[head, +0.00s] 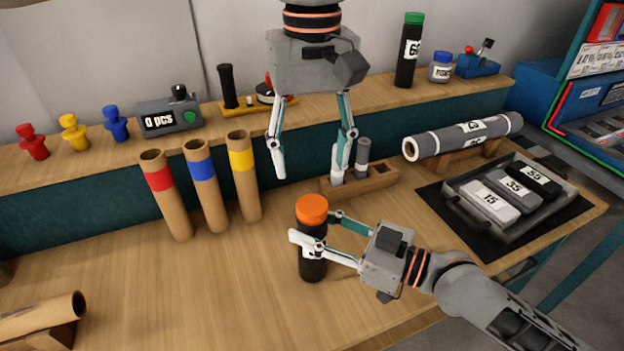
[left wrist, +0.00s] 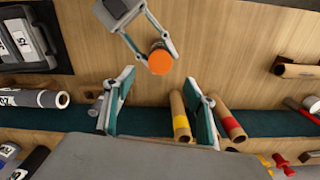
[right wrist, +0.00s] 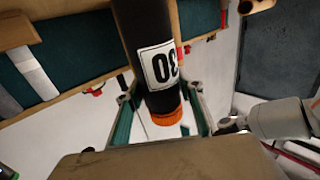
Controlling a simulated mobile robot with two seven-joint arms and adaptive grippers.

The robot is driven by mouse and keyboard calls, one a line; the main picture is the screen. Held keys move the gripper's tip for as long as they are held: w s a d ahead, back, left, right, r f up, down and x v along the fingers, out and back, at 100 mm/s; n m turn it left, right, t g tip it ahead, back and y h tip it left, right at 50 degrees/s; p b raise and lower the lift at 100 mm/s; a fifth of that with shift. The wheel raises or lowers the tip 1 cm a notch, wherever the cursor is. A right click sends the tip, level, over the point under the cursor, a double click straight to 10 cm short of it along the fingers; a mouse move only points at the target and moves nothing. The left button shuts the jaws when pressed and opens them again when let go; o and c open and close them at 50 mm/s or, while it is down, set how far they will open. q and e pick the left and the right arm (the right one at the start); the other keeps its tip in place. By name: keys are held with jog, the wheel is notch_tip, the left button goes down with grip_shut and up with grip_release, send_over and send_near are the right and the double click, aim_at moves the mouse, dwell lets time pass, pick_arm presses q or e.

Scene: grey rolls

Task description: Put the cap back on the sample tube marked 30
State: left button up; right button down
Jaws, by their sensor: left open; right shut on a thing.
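The black sample tube (head: 312,262) stands upright near the middle of the table in the head view, with an orange cap (head: 312,207) on its top end. Its white label reads 30 in the right wrist view (right wrist: 160,68). My right gripper (head: 316,236) is shut around the tube's body from the right, below the cap. My left gripper (head: 312,172) is open and empty, above and behind the tube, fingers pointing down. The cap (left wrist: 160,62) shows just beyond the gap between its fingers in the left wrist view. Whether the cap is fully seated cannot be told.
Three cardboard tubes with red, blue and yellow bands (head: 205,185) stand left of the tube. A wooden block (head: 375,180) with a small grey cylinder is behind it. A tray (head: 470,210) of labelled blocks is at right. The table's front left is mostly clear.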

pick_arm(q)
notch_tip(320, 180, up, 4)
jog(key=shift+f, duration=0.25)
pick_arm(e)
jog(key=c, duration=1.3)
grip_release()
jog(key=shift+o, duration=0.2)
jog(key=v, duration=1.2)
